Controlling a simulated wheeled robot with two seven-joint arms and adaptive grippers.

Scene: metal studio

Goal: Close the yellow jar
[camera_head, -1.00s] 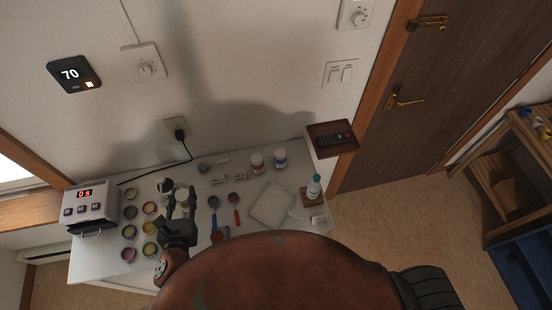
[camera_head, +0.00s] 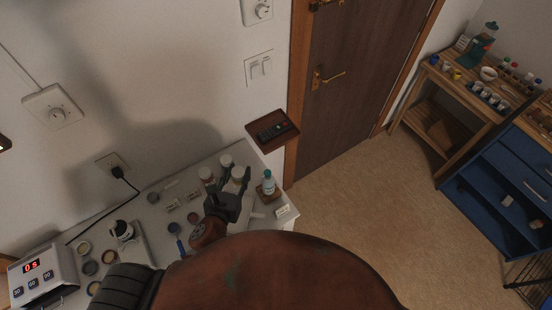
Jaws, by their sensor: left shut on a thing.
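My left gripper (camera_head: 236,190) is over the right part of the white table, shut on a small pale thing (camera_head: 239,174). The fingers partly hide the thing, and I cannot tell whether it is a lid. Several small round jars (camera_head: 90,268) stand at the table's left, beside the grey timer box. One pale yellowish jar (camera_head: 94,288) shows low at the left, partly hidden by my own body. I cannot tell for sure whether it is the yellow jar. My right gripper is not in view.
The grey timer box (camera_head: 38,279) is at the left. A wall shelf (camera_head: 273,131) holds a remote. The floor (camera_head: 350,190) to the right is clear.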

